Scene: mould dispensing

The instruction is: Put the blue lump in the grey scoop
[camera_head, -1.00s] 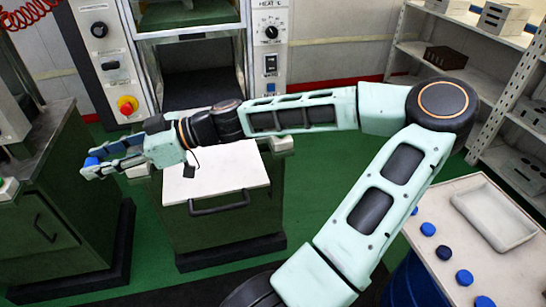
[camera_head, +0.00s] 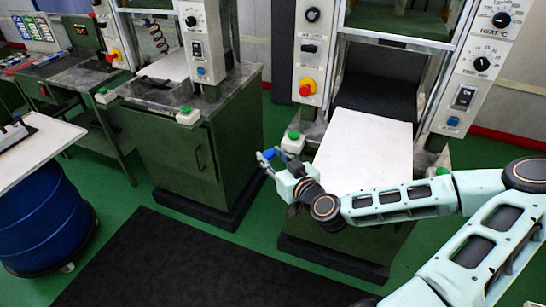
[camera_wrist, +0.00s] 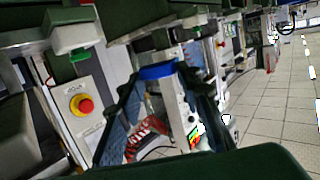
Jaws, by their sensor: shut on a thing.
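My gripper (camera_head: 267,158) is at the middle of the head view, in front of the press, stretched out to the left. It is shut on the blue lump (camera_head: 269,153), which shows as a small blue piece at the fingertips. In the wrist view the blue lump (camera_wrist: 157,71) sits between the tips of the two fingers, held up in the air. I cannot make out the grey scoop in either view.
A white-topped table (camera_head: 40,146) over a blue drum (camera_head: 42,220) is at the left edge, with small items on it. Green press cabinets (camera_head: 205,150) stand behind my gripper. A black mat (camera_head: 170,265) covers clear floor in front.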

